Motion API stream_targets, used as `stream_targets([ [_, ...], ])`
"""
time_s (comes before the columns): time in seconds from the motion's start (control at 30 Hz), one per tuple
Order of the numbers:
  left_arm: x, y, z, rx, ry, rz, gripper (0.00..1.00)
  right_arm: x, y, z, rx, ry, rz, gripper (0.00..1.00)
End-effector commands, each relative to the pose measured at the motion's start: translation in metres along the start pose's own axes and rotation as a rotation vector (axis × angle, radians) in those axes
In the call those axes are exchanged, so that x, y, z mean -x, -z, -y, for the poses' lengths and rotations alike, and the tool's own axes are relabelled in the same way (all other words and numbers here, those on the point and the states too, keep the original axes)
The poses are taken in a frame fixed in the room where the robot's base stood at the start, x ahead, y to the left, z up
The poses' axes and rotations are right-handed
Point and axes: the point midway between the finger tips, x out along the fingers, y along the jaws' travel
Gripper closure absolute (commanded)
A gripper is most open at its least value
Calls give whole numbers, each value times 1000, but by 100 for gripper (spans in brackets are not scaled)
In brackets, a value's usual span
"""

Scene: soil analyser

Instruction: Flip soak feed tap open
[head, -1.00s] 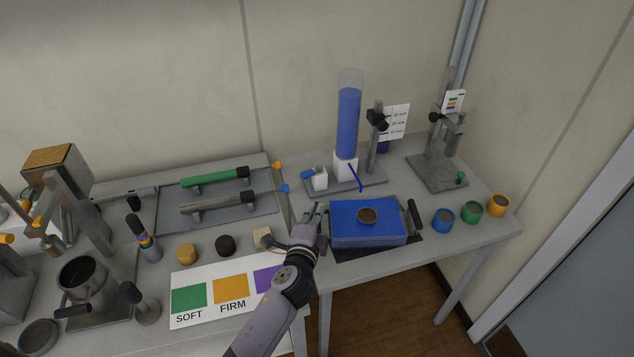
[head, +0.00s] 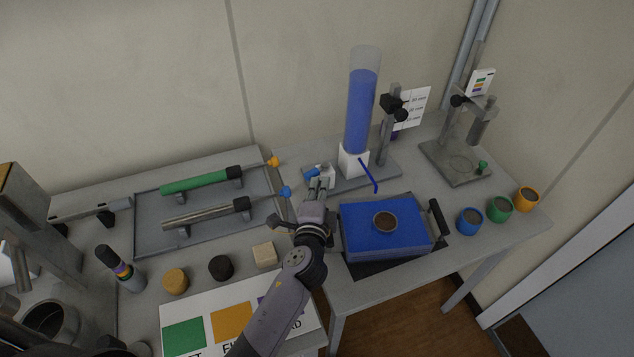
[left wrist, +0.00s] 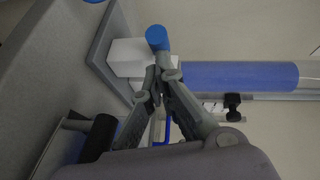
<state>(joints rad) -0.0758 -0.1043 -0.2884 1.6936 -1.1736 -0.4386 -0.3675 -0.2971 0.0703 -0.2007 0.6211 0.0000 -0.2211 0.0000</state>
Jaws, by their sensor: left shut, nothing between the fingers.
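In the left wrist view the lever's round blue end (left wrist: 157,38) stands just beyond the fingertips, beside a white block (left wrist: 125,55). My left gripper (head: 318,186) is shut and empty, with its fingertips close in front of the tap block. The fingertips (left wrist: 160,70) meet in the left wrist view. Whether they touch the tap is unclear.
A blue tray (head: 360,243) with a brown-filled cup (head: 385,222) stands just right of my left gripper. A rack with green and grey rods (head: 150,225) lies to the left.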

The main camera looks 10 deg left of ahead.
Motion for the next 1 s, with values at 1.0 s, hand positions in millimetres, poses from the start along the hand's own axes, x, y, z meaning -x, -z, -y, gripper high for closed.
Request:
stream_targets([
  [1.0, -7, -17, 1, -13, -11, -77, 100, 13, -1, -4, 0, -4, 1, 100],
])
